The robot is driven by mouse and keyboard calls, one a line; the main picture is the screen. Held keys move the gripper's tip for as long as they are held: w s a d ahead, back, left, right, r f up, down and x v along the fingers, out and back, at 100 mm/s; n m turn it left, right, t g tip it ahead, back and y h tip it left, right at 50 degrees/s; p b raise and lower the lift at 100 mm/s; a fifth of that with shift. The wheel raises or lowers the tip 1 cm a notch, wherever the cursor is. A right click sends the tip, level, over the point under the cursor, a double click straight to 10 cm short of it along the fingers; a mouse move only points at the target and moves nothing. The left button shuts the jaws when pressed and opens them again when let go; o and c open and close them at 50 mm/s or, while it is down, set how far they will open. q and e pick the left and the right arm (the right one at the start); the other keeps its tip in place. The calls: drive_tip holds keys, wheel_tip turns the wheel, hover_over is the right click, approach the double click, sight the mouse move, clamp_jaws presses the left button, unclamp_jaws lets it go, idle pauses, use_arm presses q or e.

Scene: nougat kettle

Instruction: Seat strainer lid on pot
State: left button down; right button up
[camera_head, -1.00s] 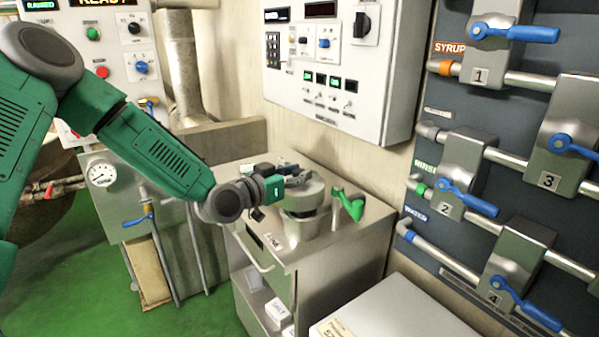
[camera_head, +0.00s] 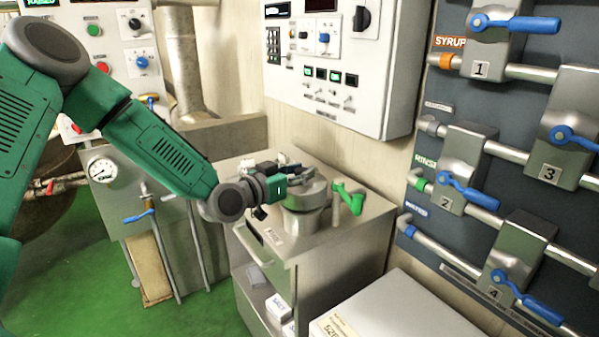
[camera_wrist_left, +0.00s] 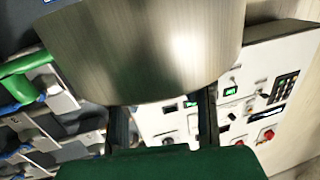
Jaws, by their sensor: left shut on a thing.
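The grey metal strainer lid (camera_head: 307,196) is at the top of the steel pot (camera_head: 303,223), which stands on the steel cabinet. My left gripper (camera_head: 290,181) reaches in from the left and is shut on the lid's upper part. The lid is over the pot's mouth; whether its rim is seated or slightly above cannot be told. In the left wrist view, a big curved steel surface (camera_wrist_left: 160,55) fills the top, between and beyond my fingers (camera_wrist_left: 163,122); the grip itself is partly hidden. My right gripper is not in view.
A green handle (camera_head: 350,198) stands up at the right of the pot. A control panel (camera_head: 335,75) hangs behind, a valve board (camera_head: 480,150) is at the right, and a pale box (camera_head: 395,315) sits in front.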

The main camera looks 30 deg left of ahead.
use_arm(q)
drive_tip(key=shift+d+r, duration=0.1)
drive_tip(key=shift+d, duration=0.2)
drive_tip(key=shift+a, duration=0.2)
drive_tip(key=shift+a, duration=0.3)
drive_tip(key=shift+d, duration=0.25)
drive_tip(key=shift+a+f+b, duration=0.1)
drive_tip(key=shift+f+b, duration=0.2)
drive_tip(key=shift+f, duration=0.25)
drive_tip(key=shift+f, duration=0.25)
drive_tip(key=shift+d, duration=0.2)
idle(0.6)
drive_tip(key=shift+f+b, duration=0.65)
idle(0.9)
